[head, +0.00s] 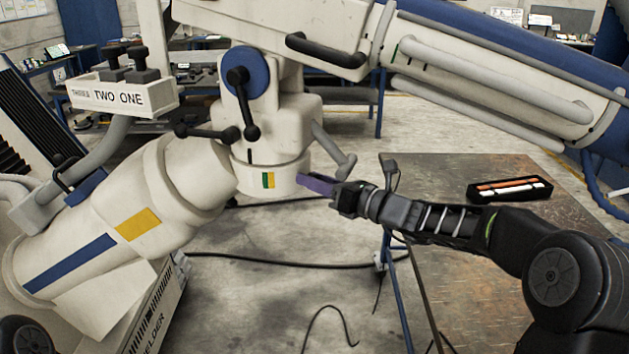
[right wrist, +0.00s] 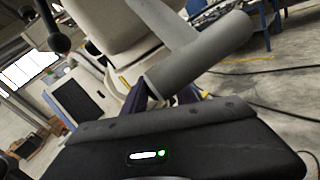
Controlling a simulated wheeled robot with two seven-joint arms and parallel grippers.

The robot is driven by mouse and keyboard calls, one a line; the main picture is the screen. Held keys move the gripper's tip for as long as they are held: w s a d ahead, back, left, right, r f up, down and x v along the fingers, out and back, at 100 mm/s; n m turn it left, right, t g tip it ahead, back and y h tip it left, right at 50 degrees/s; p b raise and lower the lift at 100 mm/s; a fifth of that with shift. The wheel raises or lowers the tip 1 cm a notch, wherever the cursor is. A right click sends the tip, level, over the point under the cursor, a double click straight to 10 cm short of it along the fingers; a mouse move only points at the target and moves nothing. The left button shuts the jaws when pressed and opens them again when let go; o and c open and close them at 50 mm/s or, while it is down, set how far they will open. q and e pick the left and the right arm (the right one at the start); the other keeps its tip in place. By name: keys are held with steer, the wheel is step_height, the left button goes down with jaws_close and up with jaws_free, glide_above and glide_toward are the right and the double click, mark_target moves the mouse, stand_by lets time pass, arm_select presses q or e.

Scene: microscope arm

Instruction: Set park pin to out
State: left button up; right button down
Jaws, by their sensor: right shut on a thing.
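A grey T-shaped handle (head: 334,150), which looks like the park pin, slants down and right from the white joint housing (head: 285,110) of the microscope arm. In the right wrist view its thick grey crossbar (right wrist: 195,60) lies close in front of the fingers. My right gripper (head: 318,184) has purple fingers pointing left, at the crossbar's lower end. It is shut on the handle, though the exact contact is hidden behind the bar. My left gripper is not in view.
A green and yellow mark (head: 268,180) is on the collar just left of my fingers. A black-knobbed lever (head: 243,100) hangs above it. A rusty metal table (head: 450,172) with a black tray (head: 509,189) stands at the right. Cables lie on the floor below.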

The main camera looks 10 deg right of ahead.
steer(key=shift+d, duration=0.1)
stand_by(0.3)
steer(key=shift+b+v, duration=0.3)
steer(key=shift+v, duration=0.75)
steer(key=c, duration=1)
jaws_free()
steer(key=shift+o, duration=0.2)
steer(key=b+v, duration=0.1)
steer(key=v, duration=0.6)
steer(key=shift+s+b, duration=0.3)
steer(key=shift+b, duration=0.05)
steer(key=shift+d, duration=0.15)
